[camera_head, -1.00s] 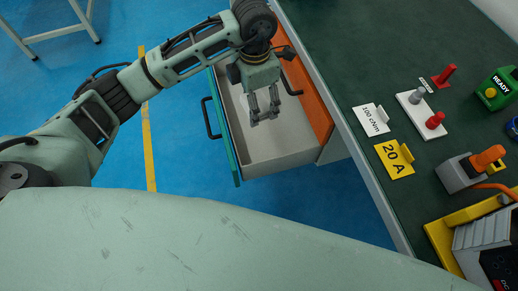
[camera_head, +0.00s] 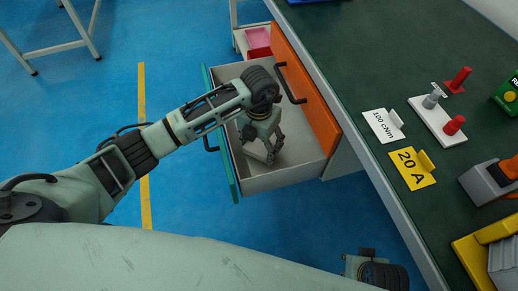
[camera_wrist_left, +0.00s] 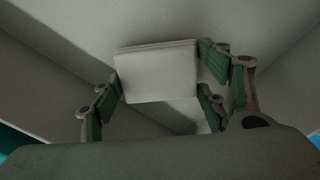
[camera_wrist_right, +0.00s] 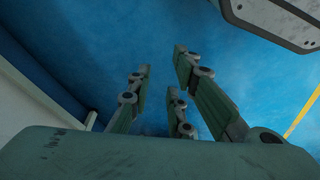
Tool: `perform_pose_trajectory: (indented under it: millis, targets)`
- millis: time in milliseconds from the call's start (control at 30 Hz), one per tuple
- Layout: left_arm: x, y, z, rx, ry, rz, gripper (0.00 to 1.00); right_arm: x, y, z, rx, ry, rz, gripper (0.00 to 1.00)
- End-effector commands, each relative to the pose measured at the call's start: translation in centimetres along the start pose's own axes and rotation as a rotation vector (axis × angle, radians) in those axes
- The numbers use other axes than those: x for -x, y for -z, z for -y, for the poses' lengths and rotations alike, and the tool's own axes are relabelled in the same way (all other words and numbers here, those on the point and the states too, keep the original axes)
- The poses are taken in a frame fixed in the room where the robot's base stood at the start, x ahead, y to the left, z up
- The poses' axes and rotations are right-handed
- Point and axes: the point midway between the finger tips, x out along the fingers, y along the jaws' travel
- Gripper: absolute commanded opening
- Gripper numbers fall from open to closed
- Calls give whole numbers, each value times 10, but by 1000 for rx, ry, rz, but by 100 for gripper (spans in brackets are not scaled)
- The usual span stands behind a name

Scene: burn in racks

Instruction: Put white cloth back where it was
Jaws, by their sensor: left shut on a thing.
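The white cloth (camera_wrist_left: 157,72) is a flat, pale folded block between the fingers of my left gripper (camera_wrist_left: 160,85) in the left wrist view. In the head view my left gripper (camera_head: 268,155) reaches down inside the open grey drawer (camera_head: 288,178); a pale bit of the cloth (camera_head: 254,151) shows beside its fingers. The gripper is shut on the cloth. Whether the cloth touches the drawer floor I cannot tell. My right gripper (camera_wrist_right: 160,80) is empty over the blue floor, its fingers apart.
An orange drawer front (camera_head: 305,90) with a dark handle stands right beside the open drawer. The green bench top (camera_head: 375,60) carries a 100 cNm sign (camera_head: 381,126), a yellow 20 A sign (camera_head: 413,168) and a plate with pegs (camera_head: 437,120). A pink bin (camera_head: 257,40) sits behind.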

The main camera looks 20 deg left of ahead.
Motion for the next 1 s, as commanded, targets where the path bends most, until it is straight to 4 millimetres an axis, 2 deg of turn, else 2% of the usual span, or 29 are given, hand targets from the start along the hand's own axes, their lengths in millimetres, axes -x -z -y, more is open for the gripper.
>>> perform_pose_trajectory:
  millis: [33, 133, 600, 633, 800, 1000]
  targets:
    - [-9, 0, 0, 2, 1, -3, 44, 3, 1, 0, 0, -1, -3, 18]
    - [-16, 0, 0, 1, 1, 0, 44, 9, 3, -1, -1, -1, -5, 18]
    - [-20, 0, 0, 0, 0, 0, 44, 16, 6, 0, -2, -1, -11, 18]
    - [-19, 0, 0, 0, 0, 0, 71, 17, 6, 0, -2, -1, -13, 18]
    - [-19, 0, 0, 0, 0, 0, 86, 17, 6, -1, -2, -1, -12, 18]
    - [-19, 0, 0, 0, 0, 0, 87, 16, 6, -1, -2, -1, -10, 18]
